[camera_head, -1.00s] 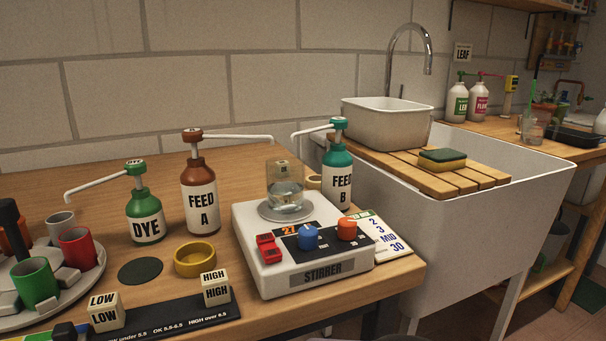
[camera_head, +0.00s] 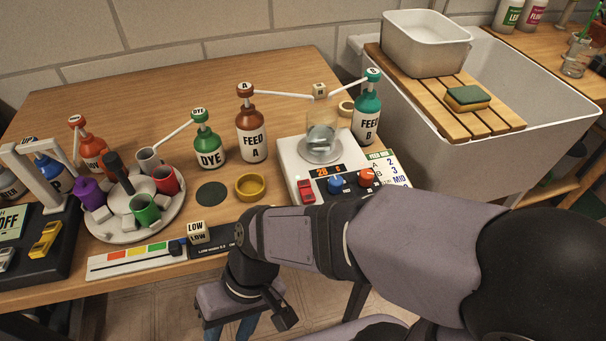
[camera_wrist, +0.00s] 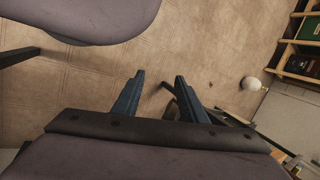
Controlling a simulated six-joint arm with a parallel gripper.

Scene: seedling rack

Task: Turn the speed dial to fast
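The white stirrer (camera_head: 294,160) stands at the right of the wooden bench. Its front panel carries a blue dial (camera_head: 336,183), an orange dial (camera_head: 367,175), a red switch (camera_head: 306,190) and a small lit display. Which dial sets the speed, and where the dials point, is too small to read. A glass beaker (camera_head: 321,138) with clear liquid sits on its plate. My arm crosses in front of the stirrer and hides its lower front edge. My gripper (camera_wrist: 158,78) hangs low in front of the bench, over the floor, away from the dials. Its blue fingers are apart and empty.
A yellow ring dish (camera_head: 250,188) and LOW block (camera_head: 198,232) are left. The sink (camera_head: 540,125) is right.

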